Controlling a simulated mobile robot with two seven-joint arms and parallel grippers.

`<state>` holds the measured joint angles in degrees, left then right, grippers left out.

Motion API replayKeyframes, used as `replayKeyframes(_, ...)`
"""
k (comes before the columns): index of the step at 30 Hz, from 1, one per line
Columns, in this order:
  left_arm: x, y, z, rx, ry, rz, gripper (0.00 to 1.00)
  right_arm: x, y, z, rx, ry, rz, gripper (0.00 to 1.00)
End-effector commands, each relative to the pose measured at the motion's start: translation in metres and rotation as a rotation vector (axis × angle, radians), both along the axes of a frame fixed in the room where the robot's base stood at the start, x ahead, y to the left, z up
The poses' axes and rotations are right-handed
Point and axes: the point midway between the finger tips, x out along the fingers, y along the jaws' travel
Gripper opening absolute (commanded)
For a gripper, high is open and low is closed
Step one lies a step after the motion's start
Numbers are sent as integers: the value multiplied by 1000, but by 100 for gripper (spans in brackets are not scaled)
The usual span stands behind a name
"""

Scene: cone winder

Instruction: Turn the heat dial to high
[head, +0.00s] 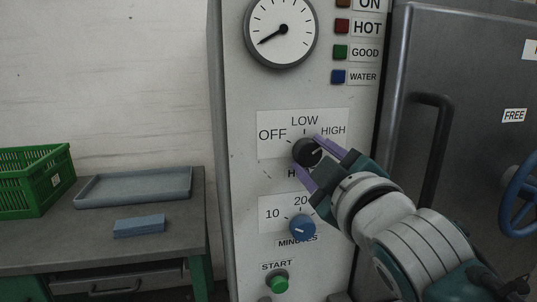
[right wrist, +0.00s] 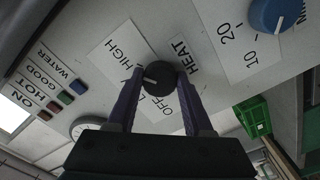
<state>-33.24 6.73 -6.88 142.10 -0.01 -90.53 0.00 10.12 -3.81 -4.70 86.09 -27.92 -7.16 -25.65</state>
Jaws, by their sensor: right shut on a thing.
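The heat dial (head: 307,152) is a round black knob on a white plate marked OFF, LOW and HIGH. My right gripper (head: 309,160) is shut on it, with one purple finger on each side. In the right wrist view the dial (right wrist: 159,78) sits between the fingertips of the right gripper (right wrist: 160,82). Its white mark points left there, towards the LOW and HIGH side and away from OFF. A finger partly hides the LOW label, so I cannot tell the exact setting. My left gripper is not in view.
A blue minutes dial (head: 302,227) and a green start button (head: 279,283) are below. A round gauge (head: 283,30) is above. A dark door with a handle (head: 433,150) and blue wheel (head: 521,190) stands right. A table at left holds a green crate (head: 35,182) and grey tray (head: 133,187).

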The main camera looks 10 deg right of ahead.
Motion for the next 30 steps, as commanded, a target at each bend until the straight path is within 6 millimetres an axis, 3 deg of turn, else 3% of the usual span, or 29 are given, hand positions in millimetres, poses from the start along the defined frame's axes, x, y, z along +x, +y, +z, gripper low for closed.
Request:
replayKeyframes(21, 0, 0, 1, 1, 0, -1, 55, 0, 0, 0, 77, 1, 0, 0)
replayKeyframes(22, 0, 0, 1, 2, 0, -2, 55, 0, 0, 0, 77, 1, 0, 53)
replayKeyframes(30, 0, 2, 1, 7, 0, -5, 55, 0, 0, 0, 75, 2, 1, 81)
